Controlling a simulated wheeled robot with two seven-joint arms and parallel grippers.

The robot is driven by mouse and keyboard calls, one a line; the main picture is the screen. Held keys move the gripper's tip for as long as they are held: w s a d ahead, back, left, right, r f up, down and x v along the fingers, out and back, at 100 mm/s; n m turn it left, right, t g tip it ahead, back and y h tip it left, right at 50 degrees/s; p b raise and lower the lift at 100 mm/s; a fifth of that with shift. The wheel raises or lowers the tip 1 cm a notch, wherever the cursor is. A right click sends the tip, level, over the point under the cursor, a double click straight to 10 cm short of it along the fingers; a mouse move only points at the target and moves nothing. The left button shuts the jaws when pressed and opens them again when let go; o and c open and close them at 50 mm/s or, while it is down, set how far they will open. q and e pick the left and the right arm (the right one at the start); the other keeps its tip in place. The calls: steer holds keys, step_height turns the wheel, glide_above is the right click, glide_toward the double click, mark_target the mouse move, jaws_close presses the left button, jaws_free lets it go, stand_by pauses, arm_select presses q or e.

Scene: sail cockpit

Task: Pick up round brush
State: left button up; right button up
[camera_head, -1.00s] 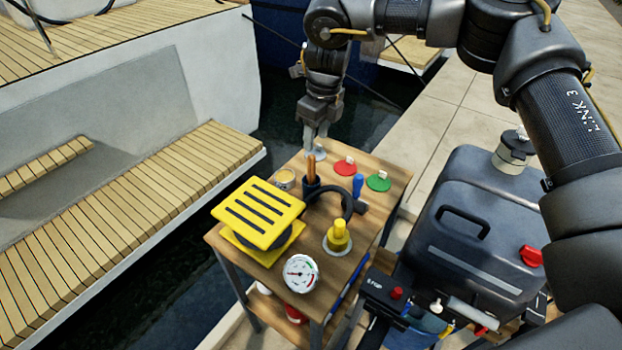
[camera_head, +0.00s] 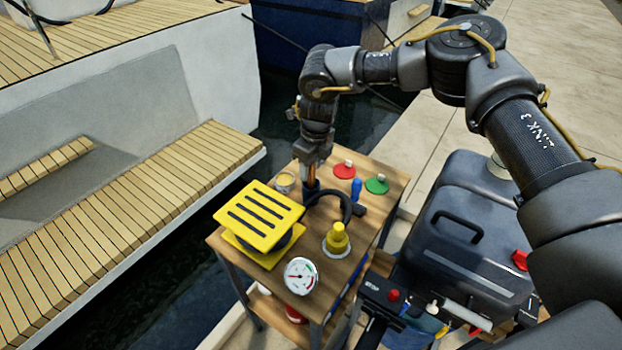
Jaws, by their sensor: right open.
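The round brush appears to be the upright one with the brown wooden handle (camera_head: 311,175), standing in a small dark holder (camera_head: 311,188) on the wooden table, just behind the yellow slotted block. My right gripper (camera_head: 310,170) points down over the handle, its open fingers at or around the handle's upper part. The gripper hides the top of the handle, and I cannot tell whether the fingers touch it. The brush's bristles are not visible. My left gripper is not in view.
The wooden table (camera_head: 375,232) is crowded: yellow slotted block (camera_head: 262,213), dark curved hose (camera_head: 335,197), yellow-topped fitting (camera_head: 337,240), gauge (camera_head: 300,276), tin (camera_head: 284,181), red disc (camera_head: 344,171), green disc (camera_head: 377,185) and blue-handled item (camera_head: 356,189). A dark case (camera_head: 470,235) stands right.

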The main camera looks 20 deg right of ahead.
steer(key=shift+c, duration=0.4)
jaws_close()
steer(key=shift+r, duration=0.15)
